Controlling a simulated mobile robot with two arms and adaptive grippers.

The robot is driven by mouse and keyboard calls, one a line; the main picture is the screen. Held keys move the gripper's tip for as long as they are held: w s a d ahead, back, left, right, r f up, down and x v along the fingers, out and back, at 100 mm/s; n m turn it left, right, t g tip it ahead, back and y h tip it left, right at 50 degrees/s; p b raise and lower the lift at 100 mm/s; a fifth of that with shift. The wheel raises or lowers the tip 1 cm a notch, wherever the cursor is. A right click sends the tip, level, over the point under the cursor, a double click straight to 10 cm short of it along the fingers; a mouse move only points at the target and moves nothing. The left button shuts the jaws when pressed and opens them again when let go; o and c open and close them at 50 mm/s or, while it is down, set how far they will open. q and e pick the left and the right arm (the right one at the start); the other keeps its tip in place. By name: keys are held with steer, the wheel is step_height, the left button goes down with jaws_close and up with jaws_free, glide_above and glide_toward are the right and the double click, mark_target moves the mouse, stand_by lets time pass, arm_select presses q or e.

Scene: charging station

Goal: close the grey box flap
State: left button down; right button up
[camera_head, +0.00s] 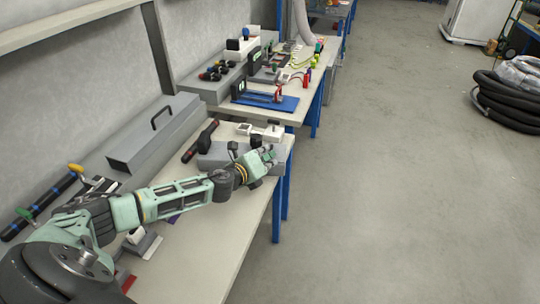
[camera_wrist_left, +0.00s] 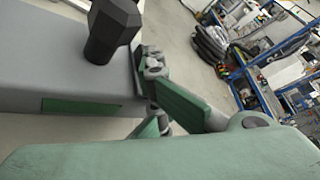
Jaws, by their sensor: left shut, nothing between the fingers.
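A grey box (camera_head: 212,158) with a black knob (camera_head: 232,146) lies on the near workbench, partly hidden behind my left arm. My left gripper (camera_head: 267,154) is at the right end of this box, near the bench's right edge. In the left wrist view the grey box (camera_wrist_left: 60,80) fills the left side, with a black knob (camera_wrist_left: 111,28) on top and a green patch on its side. The gripper fingers (camera_wrist_left: 153,68) are shut and empty, close beside a thin grey edge (camera_wrist_left: 138,72) at the box end. I cannot tell whether they touch it, or how far the flap is open.
A long grey case (camera_head: 150,138) with a black handle lies along the wall. A white device (camera_head: 262,131) stands behind the grey box. A second bench with a blue mat (camera_head: 270,101) and tools stands beyond. The floor at right is clear up to coiled black hoses (camera_head: 508,100).

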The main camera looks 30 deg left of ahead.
steer(key=shift+w+a, duration=0.1)
steer(key=shift+a, duration=0.15)
arm_select(q)
steer(key=c, duration=2.4)
jaws_free()
steer(key=o, duration=0.4)
arm_select(e)
steer(key=shift+a, duration=0.1)
